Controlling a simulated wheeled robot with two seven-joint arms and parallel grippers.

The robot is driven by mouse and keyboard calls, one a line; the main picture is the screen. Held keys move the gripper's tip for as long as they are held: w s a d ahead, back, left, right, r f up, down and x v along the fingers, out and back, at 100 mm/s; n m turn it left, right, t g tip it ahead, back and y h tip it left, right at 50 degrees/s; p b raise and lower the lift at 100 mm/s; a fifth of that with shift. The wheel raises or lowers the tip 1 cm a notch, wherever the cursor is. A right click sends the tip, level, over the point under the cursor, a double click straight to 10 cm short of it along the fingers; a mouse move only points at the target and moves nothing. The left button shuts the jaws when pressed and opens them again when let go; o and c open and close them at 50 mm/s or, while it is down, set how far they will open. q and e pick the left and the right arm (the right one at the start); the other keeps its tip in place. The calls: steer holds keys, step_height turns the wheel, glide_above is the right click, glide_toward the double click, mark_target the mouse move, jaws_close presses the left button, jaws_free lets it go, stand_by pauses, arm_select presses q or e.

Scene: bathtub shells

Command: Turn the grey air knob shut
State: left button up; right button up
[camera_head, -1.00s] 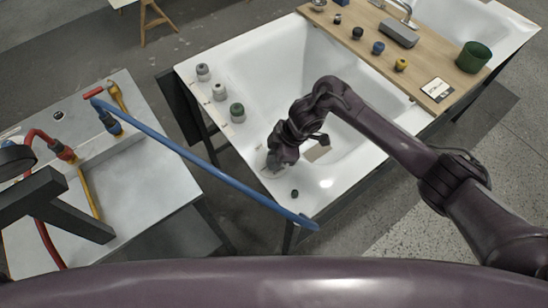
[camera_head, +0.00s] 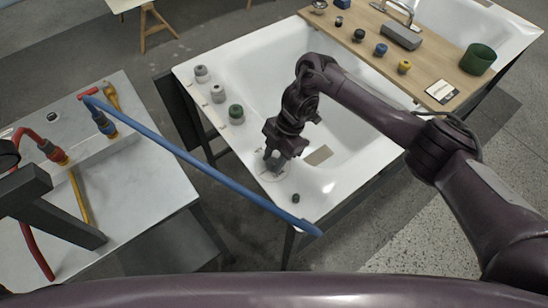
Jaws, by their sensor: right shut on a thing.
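My right gripper (camera_head: 274,163) reaches down to the near end of the white bathtub's left rim (camera_head: 212,125). It is shut on what seems to be the grey air knob, which the fingers almost wholly hide. A faint round marking (camera_head: 270,174) shows on the rim around the fingertips. How far the knob is turned cannot be seen. My left gripper is not in view.
Two grey knobs (camera_head: 201,73) (camera_head: 217,93) and a green-topped knob (camera_head: 236,114) stand farther along the rim. A small dark knob (camera_head: 295,198) is nearer. A blue hose (camera_head: 190,157) crosses from the left table (camera_head: 150,185). A wooden board (camera_head: 440,65) spans the tub.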

steer(key=shift+w, duration=0.1)
steer(key=o, duration=1)
steer(key=p+v, duration=0.1)
steer(key=v, duration=0.6)
steer(key=shift+d+r, duration=0.2)
steer(key=shift+r, duration=0.15)
